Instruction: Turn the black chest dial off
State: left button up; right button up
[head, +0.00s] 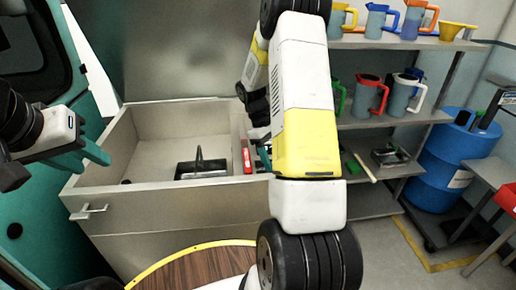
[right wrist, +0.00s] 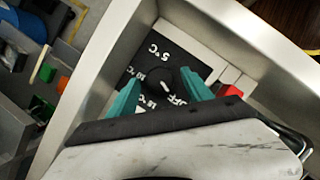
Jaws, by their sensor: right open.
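The black dial (right wrist: 160,80) sits on a black panel marked 5°C, 10°C, 15°C and OFF in the right wrist view. A white mark shows on the dial; which label it points at is hard to tell. My right gripper (right wrist: 160,92) is open, with one teal finger on each side of the dial; contact cannot be told. In the head view my right arm hides the dial, at the right side of the open grey metal chest (head: 105,226). My left gripper (head: 88,158) is open and empty, beyond the chest's left side.
A black item with a handle (head: 203,172) lies inside the chest, and a red piece (head: 247,160) is near its right wall. Shelves with jugs (head: 370,95) and a blue barrel (head: 443,160) stand at the right. A round wooden top (head: 205,272) is in front.

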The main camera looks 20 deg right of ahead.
jog(key=v, duration=0.7)
jog(key=shift+r, duration=0.25)
jog(key=shift+a, duration=0.1)
jog(key=s+a+r+m+t+y, duration=0.2)
jog(key=s+a+r+m+t, duration=0.1)
jog(key=s+a+r+t, duration=0.2)
jog(key=s+a+r+m+t+y, duration=0.2)
jog(key=s+a+r+t, duration=0.3)
jog(key=s+a+r, duration=0.4)
jog(key=s+r, duration=0.5)
jog(key=s, duration=0.2)
jog(key=shift+a+m+y, duration=0.3)
jog(key=shift+a+m, duration=0.1)
